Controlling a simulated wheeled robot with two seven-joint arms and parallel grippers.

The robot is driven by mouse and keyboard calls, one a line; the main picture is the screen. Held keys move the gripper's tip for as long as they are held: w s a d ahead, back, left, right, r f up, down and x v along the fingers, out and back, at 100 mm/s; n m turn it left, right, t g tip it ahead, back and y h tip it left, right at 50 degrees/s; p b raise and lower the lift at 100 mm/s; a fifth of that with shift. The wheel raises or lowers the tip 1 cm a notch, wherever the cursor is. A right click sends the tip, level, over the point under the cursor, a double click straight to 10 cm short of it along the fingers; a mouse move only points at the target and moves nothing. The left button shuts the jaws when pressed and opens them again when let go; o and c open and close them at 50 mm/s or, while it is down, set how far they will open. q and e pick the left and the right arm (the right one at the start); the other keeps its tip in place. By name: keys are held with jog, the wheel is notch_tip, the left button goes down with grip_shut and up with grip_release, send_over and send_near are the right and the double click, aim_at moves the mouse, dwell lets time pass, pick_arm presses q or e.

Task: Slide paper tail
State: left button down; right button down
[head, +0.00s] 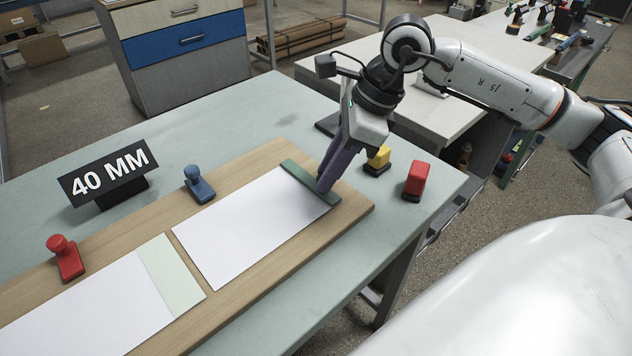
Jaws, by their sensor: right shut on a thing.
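A white sheet of paper (245,225) lies flat on a wooden board (219,307). A dark green bar (298,175) lies across its right end. My right gripper (324,188) comes down from above and is shut at the near part of the bar; its fingers hide part of it. A second white sheet (85,310) lies to the left with a gap of bare board between them. A pale green strip (172,275) covers its right end. My left gripper is not in view.
A black "40 MM" sign (108,176) stands behind the board. A blue stamp-like piece (199,184) and a red one (66,258) sit along the board's far edge. The table's far left is clear.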

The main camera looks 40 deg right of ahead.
jog(key=shift+d, duration=0.15)
jog(key=c, duration=1.5)
grip_release()
jog(key=shift+c, duration=0.2)
jog(key=v, duration=1)
jog(key=shift+r, duration=0.15)
jog(key=shift+s, duration=0.1)
